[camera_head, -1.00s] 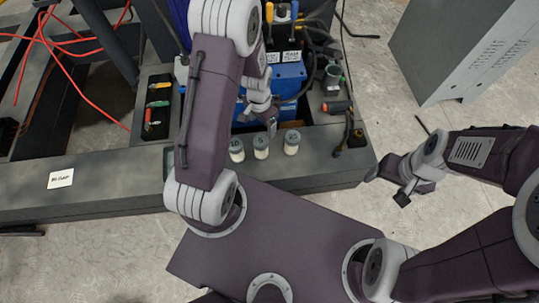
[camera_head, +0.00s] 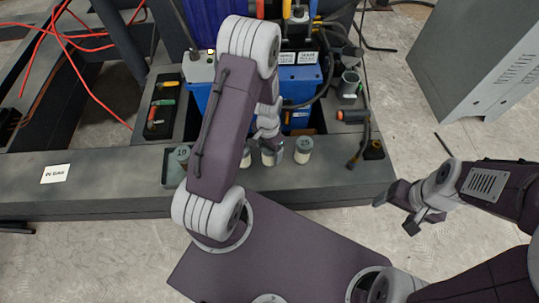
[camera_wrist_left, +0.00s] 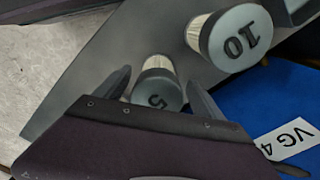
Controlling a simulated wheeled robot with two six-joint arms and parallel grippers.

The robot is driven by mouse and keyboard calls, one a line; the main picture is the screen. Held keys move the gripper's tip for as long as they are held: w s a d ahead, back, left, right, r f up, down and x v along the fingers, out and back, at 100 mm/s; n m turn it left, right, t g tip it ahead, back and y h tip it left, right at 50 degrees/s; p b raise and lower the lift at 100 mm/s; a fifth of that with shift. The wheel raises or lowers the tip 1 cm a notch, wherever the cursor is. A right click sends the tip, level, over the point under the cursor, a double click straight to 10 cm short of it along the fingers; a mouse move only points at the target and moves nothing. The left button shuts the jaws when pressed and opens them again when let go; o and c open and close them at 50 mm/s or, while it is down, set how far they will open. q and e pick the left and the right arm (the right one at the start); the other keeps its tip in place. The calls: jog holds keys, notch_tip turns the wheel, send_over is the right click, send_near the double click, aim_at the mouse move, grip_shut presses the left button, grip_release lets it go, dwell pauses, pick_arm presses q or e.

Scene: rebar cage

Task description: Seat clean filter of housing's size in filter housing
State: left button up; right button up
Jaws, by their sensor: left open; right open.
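In the left wrist view, a pale filter with a grey cap marked 5 (camera_wrist_left: 155,90) sits between the fingers of my left gripper (camera_wrist_left: 158,80), which is open around it. Another filter, marked 10 (camera_wrist_left: 233,38), stands beyond it. In the head view, white filters (camera_head: 304,150) stand in a row on the grey frame beam, partly hidden by my left arm. My left gripper (camera_head: 268,128) is just above this row. My right gripper (camera_head: 424,218) is open and empty, off to the right. I cannot tell which part is the filter housing.
A blue unit (camera_head: 300,90) with labels and hoses stands behind the filters. A grey cup (camera_head: 350,83) and an orange-ended tool (camera_head: 352,116) are to its right. A tool tray (camera_head: 162,108) is at left, a grey cabinet (camera_head: 470,60) at right.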

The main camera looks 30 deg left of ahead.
pick_arm(q)
notch_tip(320, 180, down, 5)
jog(key=shift+d+r+b, duration=0.1)
jog(key=shift+r+b, duration=0.1)
jog(key=shift+b, duration=1.05)
jog(key=shift+r, duration=0.15)
jog(key=c, duration=1.7)
notch_tip(320, 180, up, 10)
jog(key=p, duration=0.6)
jog(key=shift+r, duration=0.1)
pick_arm(e)
notch_tip(320, 180, up, 3)
jog(key=shift+f, duration=0.15)
